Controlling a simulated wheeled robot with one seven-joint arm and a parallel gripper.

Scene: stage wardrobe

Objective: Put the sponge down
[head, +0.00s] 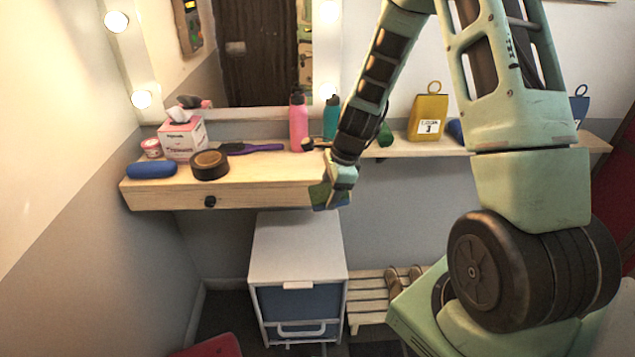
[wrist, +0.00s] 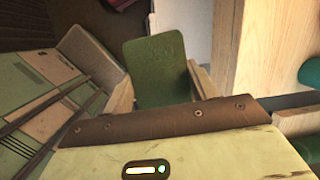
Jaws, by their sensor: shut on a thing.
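The sponge (wrist: 158,72) is a flat green block with a patterned face. My gripper (wrist: 162,84) is shut on it, with a pale finger at each side. In the head view my gripper (head: 334,191) hangs at the front edge of the wooden dressing shelf (head: 262,170), above the right side of a white cabinet (head: 290,245). The sponge shows there as a small green and blue patch (head: 319,195) beside the fingers. It appears held in the air; the gap to any surface is hard to judge. Part of it is hidden by my fingers.
On the shelf are a blue case (head: 152,170), a dark round tin (head: 209,164), a tissue box (head: 182,138), a purple brush (head: 252,148), a pink bottle (head: 298,122) and a teal bottle (head: 331,118). A yellow tagged block (head: 428,117) stands right. The cabinet top is clear.

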